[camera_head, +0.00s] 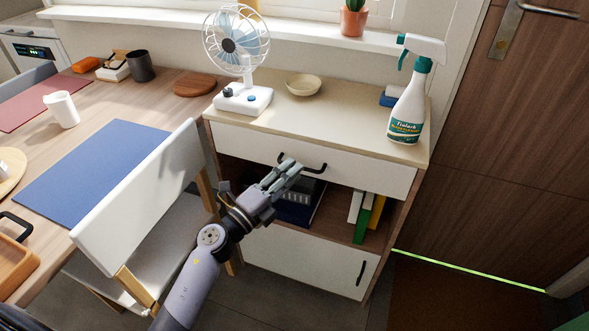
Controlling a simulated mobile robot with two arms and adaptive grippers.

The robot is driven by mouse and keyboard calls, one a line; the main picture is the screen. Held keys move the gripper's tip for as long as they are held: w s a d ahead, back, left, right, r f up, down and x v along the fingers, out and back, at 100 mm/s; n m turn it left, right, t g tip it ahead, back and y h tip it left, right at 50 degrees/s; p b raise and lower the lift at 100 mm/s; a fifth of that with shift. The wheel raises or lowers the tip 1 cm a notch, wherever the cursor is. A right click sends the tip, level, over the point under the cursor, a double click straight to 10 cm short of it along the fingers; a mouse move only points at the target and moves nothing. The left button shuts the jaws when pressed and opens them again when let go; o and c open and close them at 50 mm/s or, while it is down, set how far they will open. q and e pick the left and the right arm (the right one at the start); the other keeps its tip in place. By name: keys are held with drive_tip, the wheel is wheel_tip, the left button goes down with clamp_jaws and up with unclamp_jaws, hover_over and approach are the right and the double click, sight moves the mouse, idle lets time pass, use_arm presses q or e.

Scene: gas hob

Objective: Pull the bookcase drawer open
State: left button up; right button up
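The bookcase (268,103) is a low cabinet with a beige top. Its white drawer front (240,140) sits just under the top and looks flush with the cabinet. A dark bar handle (317,171) is in the middle of the drawer front. My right gripper is not in view.
A fan (243,97), a bowl (303,85) and a spray bottle (408,112) stand on the bookcase top. An open shelf with books (365,217) and a lower door (310,262) lie below the drawer. A white chair (140,205) stands close on the left, beside the table.

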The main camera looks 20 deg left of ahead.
use_arm(q)
drive_tip(key=shift+x, duration=0.85)
drive_tip(key=shift+c, duration=0.3)
clamp_jaws()
